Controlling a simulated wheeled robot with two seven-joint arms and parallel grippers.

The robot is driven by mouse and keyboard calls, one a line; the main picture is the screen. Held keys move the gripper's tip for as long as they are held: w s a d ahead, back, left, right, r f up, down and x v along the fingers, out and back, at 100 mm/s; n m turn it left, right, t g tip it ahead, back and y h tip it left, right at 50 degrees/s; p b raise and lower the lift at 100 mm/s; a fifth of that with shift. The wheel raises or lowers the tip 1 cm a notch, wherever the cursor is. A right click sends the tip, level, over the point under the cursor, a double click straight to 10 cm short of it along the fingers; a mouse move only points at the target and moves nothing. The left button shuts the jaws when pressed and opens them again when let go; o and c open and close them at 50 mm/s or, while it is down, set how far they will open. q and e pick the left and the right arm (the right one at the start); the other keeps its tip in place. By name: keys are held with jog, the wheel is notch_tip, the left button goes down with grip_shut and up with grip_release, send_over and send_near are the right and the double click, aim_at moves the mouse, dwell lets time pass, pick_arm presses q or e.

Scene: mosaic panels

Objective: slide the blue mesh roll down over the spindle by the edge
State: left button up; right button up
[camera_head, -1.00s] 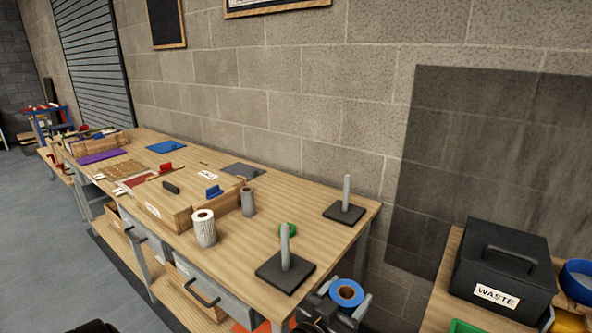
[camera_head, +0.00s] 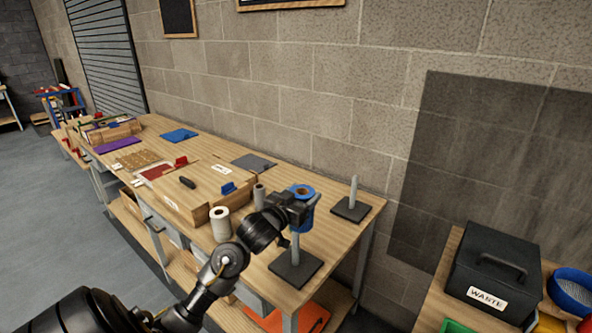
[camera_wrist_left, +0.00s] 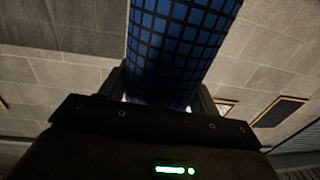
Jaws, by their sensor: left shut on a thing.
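The blue mesh roll (camera_head: 304,190) is upright, with a brown core showing at its top. My left gripper (camera_head: 296,206) is shut on its side. In the left wrist view the roll's blue grid surface (camera_wrist_left: 182,42) fills the space between the fingers (camera_wrist_left: 160,95). The near spindle (camera_head: 295,247) stands on a dark square base (camera_head: 297,268) by the table's front edge. The roll is above this spindle; the post's top is hidden, so I cannot tell whether the core is around it. Another spindle (camera_head: 353,192) stands empty farther back. My right gripper is out of view.
A white roll (camera_head: 220,224) and a grey roll (camera_head: 259,196) stand left of my gripper, beside a wooden box (camera_head: 185,206). A black waste bin (camera_head: 500,265) is on a separate table at right. The tabletop (camera_head: 325,232) between the two spindles is clear.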

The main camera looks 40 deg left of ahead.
aim_at(296, 187)
pick_arm(q)
jog(key=shift+w+a+r, duration=0.15)
jog(key=shift+a+r, duration=0.45)
jog(key=shift+r, duration=0.05)
jog(key=shift+w+a+r, duration=0.15)
jog(key=shift+a+r, duration=0.45)
jog(key=shift+a, duration=0.3)
jog(key=shift+d+f+b, duration=0.1)
jog(key=shift+f+b, duration=0.4)
jog(key=shift+f, duration=0.05)
notch_tip(296, 187, down, 4)
jog(key=b, duration=0.3)
jog(key=shift+r+b, duration=0.25)
jog(key=shift+b, duration=0.15)
notch_tip(296, 187, down, 3)
jog(key=b, duration=0.3)
jog(key=shift+r, duration=0.1)
jog(key=shift+f+b, duration=1.5)
jog(key=shift+f, duration=0.9)
jog(key=shift+f+b, duration=2.65)
jog(key=shift+f, duration=1.9)
